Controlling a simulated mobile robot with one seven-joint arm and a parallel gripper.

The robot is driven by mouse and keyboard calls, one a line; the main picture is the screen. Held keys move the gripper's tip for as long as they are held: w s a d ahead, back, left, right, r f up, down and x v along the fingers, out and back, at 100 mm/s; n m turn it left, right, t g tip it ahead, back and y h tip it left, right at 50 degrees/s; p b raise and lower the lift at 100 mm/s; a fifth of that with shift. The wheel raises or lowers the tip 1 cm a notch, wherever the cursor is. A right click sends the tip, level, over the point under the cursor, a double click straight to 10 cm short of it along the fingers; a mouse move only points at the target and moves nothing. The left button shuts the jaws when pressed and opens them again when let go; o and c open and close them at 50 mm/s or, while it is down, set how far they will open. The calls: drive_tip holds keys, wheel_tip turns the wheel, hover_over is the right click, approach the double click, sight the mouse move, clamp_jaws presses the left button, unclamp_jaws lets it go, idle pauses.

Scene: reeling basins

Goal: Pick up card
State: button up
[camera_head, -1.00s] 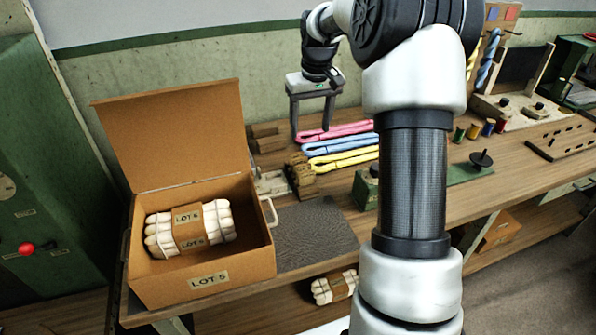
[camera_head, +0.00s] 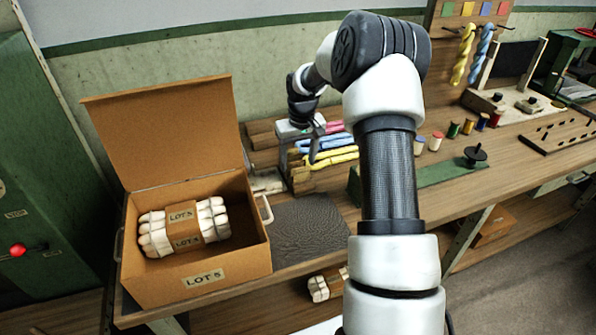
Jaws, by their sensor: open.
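My gripper (camera_head: 299,156) is at the back of the bench, seen in the head view with its fingers pointing down and apart. It is in front of the pink, blue and yellow skeins (camera_head: 333,158) and partly covers them. Nothing shows between the fingers. I cannot make out with certainty which thing is the card. A small pale flat piece (camera_head: 268,181) lies left of the gripper, partly hidden behind the box. Small coloured squares (camera_head: 467,9) are on an upright board at the back right.
An open cardboard box (camera_head: 200,279) marked LOT 5 holds a banded pale bundle (camera_head: 183,229). A dark mat (camera_head: 308,232) beside it is bare.

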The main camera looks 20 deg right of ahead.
drive_tip(key=shift+f, duration=0.55)
drive_tip(key=shift+w, duration=0.1)
drive_tip(key=c, duration=1.1)
